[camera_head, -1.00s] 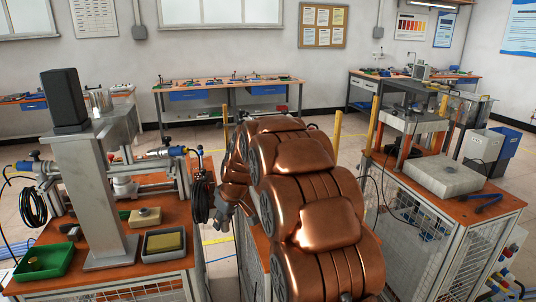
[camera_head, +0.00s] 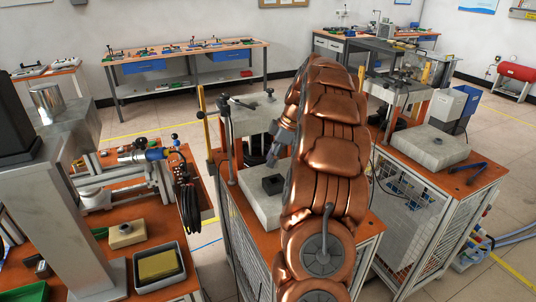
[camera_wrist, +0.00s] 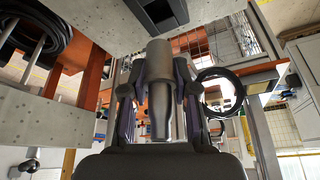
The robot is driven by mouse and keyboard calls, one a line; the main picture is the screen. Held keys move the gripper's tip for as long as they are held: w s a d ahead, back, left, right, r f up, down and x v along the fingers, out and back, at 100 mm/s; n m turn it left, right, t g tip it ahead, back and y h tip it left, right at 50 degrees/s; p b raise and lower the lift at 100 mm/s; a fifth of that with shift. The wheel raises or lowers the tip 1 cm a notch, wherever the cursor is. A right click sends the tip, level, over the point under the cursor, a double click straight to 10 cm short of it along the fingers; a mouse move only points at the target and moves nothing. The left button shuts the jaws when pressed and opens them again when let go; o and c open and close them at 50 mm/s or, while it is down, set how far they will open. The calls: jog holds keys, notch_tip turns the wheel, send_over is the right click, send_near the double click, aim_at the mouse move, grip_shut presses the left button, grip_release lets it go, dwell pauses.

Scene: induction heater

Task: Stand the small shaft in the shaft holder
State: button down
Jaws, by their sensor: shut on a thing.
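My gripper (camera_wrist: 160,105) is shut on a grey metal stepped shaft (camera_wrist: 161,90), held between its two dark fingers in the wrist view. In the head view my gripper (camera_head: 273,156) is small and partly hidden by my copper arm, just above a black square block (camera_head: 273,184). That block sits on a grey slab (camera_head: 262,208) on the middle cart. The wrist view shows a dark rectangular piece with a recess (camera_wrist: 163,12) beyond the shaft, apart from it. I cannot tell for sure whether it is the shaft holder.
Metal posts (camera_head: 227,140) and a grey upper block (camera_head: 250,112) stand close to my gripper. A left bench holds a metal column (camera_head: 65,210), a tray (camera_head: 160,266) and coiled black cable (camera_head: 188,205). Another cart with a grey slab (camera_head: 430,148) stands right.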

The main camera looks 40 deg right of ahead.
aim_at(269, 180)
jog(key=shift+f+p, duration=0.3)
jog(key=shift+f, duration=2.05)
jog(key=shift+s+d+b, duration=0.1)
jog(key=shift+b, duration=1.85)
dwell(1.0)
jog(key=shift+f+b, duration=0.9)
jog(key=shift+f, duration=0.05)
jog(key=c, duration=0.8)
grip_release()
jog(key=shift+r, duration=0.1)
jog(key=v, duration=1.1)
jog(key=shift+s+r, duration=0.15)
jog(key=shift+r, duration=0.2)
